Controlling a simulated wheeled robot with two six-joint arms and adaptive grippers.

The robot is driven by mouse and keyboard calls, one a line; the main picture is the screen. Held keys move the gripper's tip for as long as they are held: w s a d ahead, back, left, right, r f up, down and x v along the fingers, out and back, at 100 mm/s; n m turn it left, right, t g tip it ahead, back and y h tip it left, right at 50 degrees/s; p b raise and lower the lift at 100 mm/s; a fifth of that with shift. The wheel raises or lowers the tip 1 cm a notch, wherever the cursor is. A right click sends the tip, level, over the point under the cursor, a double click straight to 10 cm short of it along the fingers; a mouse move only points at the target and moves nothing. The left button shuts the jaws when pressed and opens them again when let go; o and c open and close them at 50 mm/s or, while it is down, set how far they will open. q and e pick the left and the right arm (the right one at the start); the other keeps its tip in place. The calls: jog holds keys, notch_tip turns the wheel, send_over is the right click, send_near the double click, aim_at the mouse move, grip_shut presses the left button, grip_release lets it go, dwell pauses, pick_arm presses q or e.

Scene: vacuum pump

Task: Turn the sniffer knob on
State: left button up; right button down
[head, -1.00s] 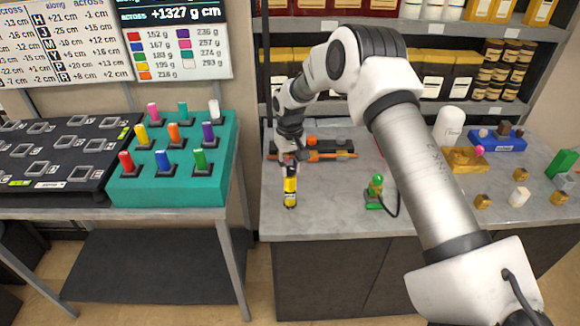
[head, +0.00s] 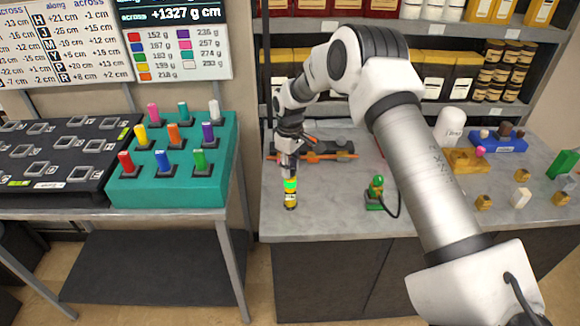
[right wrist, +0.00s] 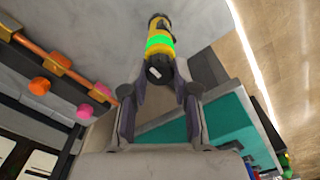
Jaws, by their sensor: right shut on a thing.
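The sniffer is a small yellow and black upright cylinder (head: 290,198) near the front left of the grey counter. A bright green band shows around its upper part. It also shows in the right wrist view (right wrist: 159,43), with its dark knob end (right wrist: 156,72) toward me. My right gripper (head: 290,166) is above it, pointing down, and its fingers (right wrist: 158,88) are shut on the knob. The fingers hide part of the knob, and I cannot make out its marking. My left gripper is in neither view.
An orange rail with a dark block (head: 325,150) lies behind the sniffer. A green device with a black cable (head: 376,190) stands to its right. A teal rack with several coloured pegs (head: 222,130) is on the left table, across a gap.

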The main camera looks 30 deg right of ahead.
jog(key=c, duration=0.9)
grip_release()
notch_tip(320, 180, up, 12)
jog(key=shift+f, duration=0.1)
